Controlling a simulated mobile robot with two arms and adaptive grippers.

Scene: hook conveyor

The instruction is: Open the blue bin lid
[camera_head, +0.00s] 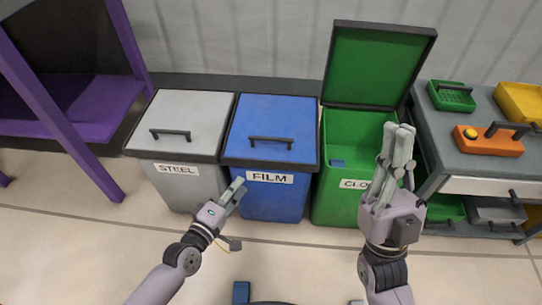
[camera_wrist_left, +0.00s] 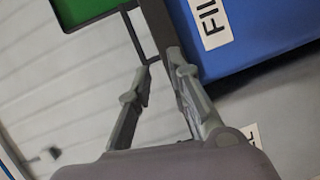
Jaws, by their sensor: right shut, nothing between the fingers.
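The blue bin (camera_head: 268,199) labelled FILM stands between the grey and green bins. Its blue lid (camera_head: 285,111) lies shut, with a black handle (camera_head: 270,141) across it. My left gripper (camera_head: 236,188) is in front of the bin's lower left side, below the lid and apart from the handle. In the left wrist view its two fingers (camera_wrist_left: 160,68) are spread, with nothing held; the blue bin's front (camera_wrist_left: 262,32) and dark lid rim show beyond them. My right gripper (camera_head: 401,134) is shut and empty, in front of the green bin's right side.
The grey STEEL bin (camera_head: 182,182) is shut on the left. The green bin (camera_head: 340,196) is open, its lid (camera_head: 376,65) standing up, with a small blue piece (camera_head: 338,163) inside. A workbench (camera_head: 465,158) with boxes stands at right, a purple frame (camera_head: 62,128) at left. Floor in front is mostly clear.

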